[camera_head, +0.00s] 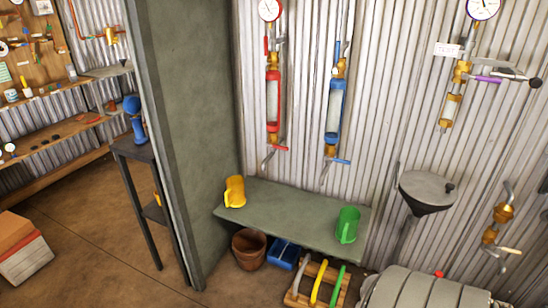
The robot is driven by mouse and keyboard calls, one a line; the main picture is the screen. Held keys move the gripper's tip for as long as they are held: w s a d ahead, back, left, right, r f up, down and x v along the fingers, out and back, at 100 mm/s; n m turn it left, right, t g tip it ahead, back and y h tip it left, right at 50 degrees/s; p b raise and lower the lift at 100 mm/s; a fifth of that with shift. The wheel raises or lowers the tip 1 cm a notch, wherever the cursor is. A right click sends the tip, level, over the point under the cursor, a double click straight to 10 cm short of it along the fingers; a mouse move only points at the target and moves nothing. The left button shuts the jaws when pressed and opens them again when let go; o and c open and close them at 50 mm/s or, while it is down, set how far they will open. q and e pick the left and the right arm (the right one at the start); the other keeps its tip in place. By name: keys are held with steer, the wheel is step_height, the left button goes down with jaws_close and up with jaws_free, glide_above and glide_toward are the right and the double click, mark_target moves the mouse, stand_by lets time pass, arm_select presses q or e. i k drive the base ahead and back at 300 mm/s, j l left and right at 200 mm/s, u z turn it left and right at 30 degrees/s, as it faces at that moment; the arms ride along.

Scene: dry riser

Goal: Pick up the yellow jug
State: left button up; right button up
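The yellow jug (235,192) stands upright at the left end of a grey-green shelf (285,217) against the corrugated wall. Its handle side faces left, toward the green-grey partition. A green jug (347,226) stands on the right part of the same shelf. Neither of my grippers shows in the head view.
The partition (182,140) stands close left of the shelf. Under the shelf are a brown pot (249,250), a blue box (284,254) and a wooden crate (300,297) with coloured handles.

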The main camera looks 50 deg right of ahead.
mark_target(235, 196)
steer(key=z, duration=1.3)
steer(key=i+j, duration=0.2)
